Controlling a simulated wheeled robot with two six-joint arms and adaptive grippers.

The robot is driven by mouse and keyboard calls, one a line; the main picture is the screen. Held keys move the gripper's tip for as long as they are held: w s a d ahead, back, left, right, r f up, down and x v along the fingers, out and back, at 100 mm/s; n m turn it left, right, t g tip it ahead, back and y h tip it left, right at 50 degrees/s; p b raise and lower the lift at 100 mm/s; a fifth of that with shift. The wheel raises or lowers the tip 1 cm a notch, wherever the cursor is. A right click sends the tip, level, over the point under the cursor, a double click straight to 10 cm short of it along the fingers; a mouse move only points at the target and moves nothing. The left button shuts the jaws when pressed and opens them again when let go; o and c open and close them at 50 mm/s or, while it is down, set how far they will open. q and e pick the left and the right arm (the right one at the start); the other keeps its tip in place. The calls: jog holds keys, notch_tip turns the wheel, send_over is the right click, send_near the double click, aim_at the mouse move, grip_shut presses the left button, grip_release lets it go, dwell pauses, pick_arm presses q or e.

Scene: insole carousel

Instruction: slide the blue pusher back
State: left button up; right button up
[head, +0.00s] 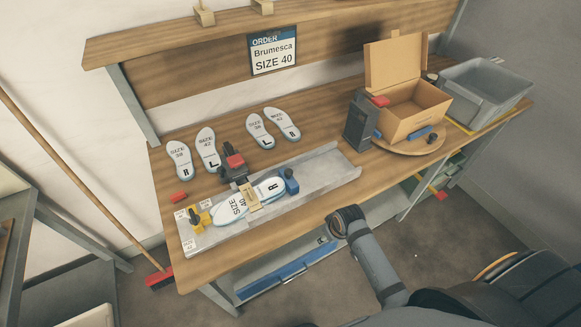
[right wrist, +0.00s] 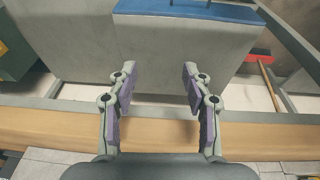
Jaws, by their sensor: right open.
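The blue pusher (head: 291,182) sits on the grey metal track (head: 325,172) on the bench, at the right end of a white insole (head: 230,208) marked SIZE 40 and R. It appears to touch or nearly touch the insole's end. A dark press with a red top (head: 235,165) and a tan piece stands across the insole's middle. My right gripper (head: 337,222) is just off the bench's front edge, to the right of and nearer than the pusher. The right wrist view shows its fingers (right wrist: 157,78) apart and empty. My left gripper is not in view.
Yellow stop (head: 202,216) at the track's left end. Several loose insoles (head: 208,148) lie behind. An open cardboard box (head: 412,105) stands on a round board at right, beside a dark grey block (head: 360,124) and grey bin (head: 487,90). The track right of the pusher is clear.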

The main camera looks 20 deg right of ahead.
notch_tip(320, 180, up, 10)
jog(key=a+n, duration=0.1)
jog(key=a, duration=0.1)
jog(key=n+y, duration=0.3)
jog(key=n, duration=0.5)
send_near(289, 171)
jog(key=shift+y, duration=0.3)
jog(key=p+x, duration=0.2)
jog(key=x, duration=0.5)
jog(key=shift+w+f+p, duration=0.1)
jog(key=shift+f+p, duration=0.15)
jog(key=shift+p, duration=0.1)
jog(key=shift+w+f, duration=0.1)
jog(key=shift+f, duration=0.4)
grip_shut()
